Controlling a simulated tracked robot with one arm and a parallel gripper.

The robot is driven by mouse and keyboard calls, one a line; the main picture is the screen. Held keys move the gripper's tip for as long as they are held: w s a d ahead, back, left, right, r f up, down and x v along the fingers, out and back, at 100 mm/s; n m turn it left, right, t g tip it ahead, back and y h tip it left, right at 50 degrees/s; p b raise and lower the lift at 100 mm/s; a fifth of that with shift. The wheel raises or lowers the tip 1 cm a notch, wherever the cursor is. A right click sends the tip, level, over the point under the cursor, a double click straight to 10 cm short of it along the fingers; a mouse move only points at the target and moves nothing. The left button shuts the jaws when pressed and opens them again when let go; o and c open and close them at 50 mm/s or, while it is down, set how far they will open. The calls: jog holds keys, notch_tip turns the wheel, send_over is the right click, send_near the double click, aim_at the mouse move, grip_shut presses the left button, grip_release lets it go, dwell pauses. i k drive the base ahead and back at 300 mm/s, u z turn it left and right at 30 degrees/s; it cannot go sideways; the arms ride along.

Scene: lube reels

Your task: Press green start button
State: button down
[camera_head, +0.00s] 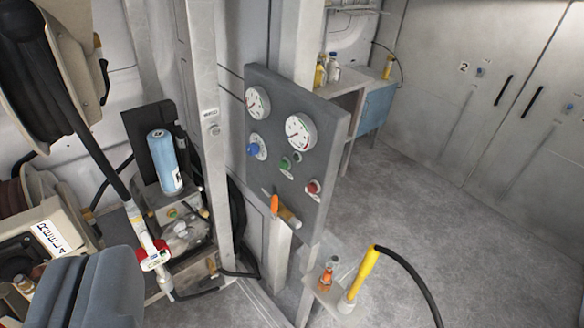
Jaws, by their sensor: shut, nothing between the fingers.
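The green start button (285,164) sits on a dark grey control panel (262,182) in the middle of the view. It is unobstructed, below two round white gauges and between a blue knob (253,149) and a red button (313,187). I cannot tell whether it is pressed in. My gripper (92,262) shows as blue-grey blocks close together at the lower left, cut off by the bottom edge. It is shut and empty, well to the left of the panel and apart from it.
A grey post (211,135) stands left of the panel. An orange-handled lever (275,205) juts from the panel's lower edge. A hanging nozzle (154,255) and blue canister (165,162) are left. A yellow-handled hose (363,272) stands lower right. Floor at right is clear.

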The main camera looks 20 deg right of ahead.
aim_at(283, 165)
jog(key=z, duration=0.05)
jog(key=i, duration=1)
jog(key=u, duration=0.05)
